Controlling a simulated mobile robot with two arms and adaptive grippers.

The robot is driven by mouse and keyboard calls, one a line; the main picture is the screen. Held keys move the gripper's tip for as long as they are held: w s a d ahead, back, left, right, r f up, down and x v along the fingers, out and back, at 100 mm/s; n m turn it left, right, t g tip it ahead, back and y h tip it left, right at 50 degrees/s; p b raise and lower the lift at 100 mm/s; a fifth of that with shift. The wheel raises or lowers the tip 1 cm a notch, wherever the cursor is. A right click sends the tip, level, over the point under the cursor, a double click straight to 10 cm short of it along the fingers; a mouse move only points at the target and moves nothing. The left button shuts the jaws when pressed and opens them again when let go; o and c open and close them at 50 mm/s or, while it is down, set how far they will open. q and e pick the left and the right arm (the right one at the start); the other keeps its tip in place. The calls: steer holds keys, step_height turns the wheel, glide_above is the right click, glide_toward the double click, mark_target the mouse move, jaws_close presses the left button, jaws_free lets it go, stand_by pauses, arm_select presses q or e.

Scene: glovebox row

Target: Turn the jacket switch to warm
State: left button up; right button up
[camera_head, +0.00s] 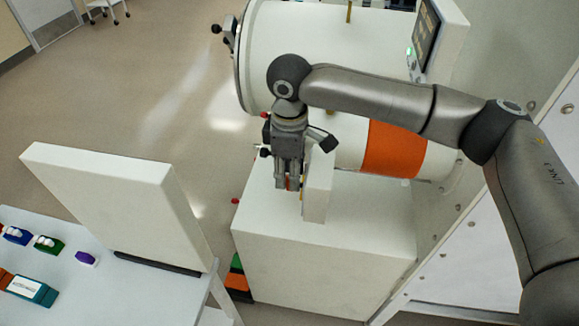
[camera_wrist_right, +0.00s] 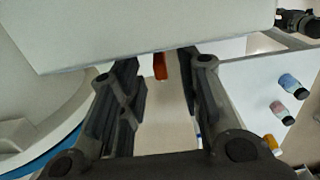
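My right gripper (camera_head: 289,186) hangs fingers-down at the left face of a small upright white panel (camera_head: 319,187), which stands on a white cabinet (camera_head: 300,250). In the right wrist view the fingers (camera_wrist_right: 160,100) are apart, with nothing gripped. A small orange-red piece (camera_wrist_right: 160,66) shows between them, partly cut off by a white surface (camera_wrist_right: 150,30); I cannot tell if it is the switch handle. In the head view the fingers cover most of the panel's face, so the switch and its setting are hidden. An orange jacket band (camera_head: 394,149) wraps a white cylinder behind. My left gripper is out of view.
A screen (camera_head: 427,35) stands at upper right. A white table (camera_head: 120,285) with a tilted board (camera_head: 110,205) and several small coloured items is at left. Open floor (camera_head: 140,90) lies between.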

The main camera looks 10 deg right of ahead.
steer(key=shift+f, duration=0.15)
jaws_close()
steer(key=shift+s+t, duration=0.15)
steer(key=shift+t, duration=0.25)
stand_by(0.5)
steer(key=shift+s+a+f+t+h+b, duration=0.1)
steer(key=shift+s+t+h+b, duration=0.15)
steer(key=shift+t, duration=0.6)
steer(key=shift+s+a+f+t+h+b, duration=0.1)
steer(key=shift+s+t+h+b, duration=0.2)
steer(key=shift+t, duration=0.5)
steer(key=shift+s+a+t+h+b, duration=0.15)
steer(key=shift+t+h, duration=0.2)
steer(key=shift+t, duration=0.5)
jaws_free()
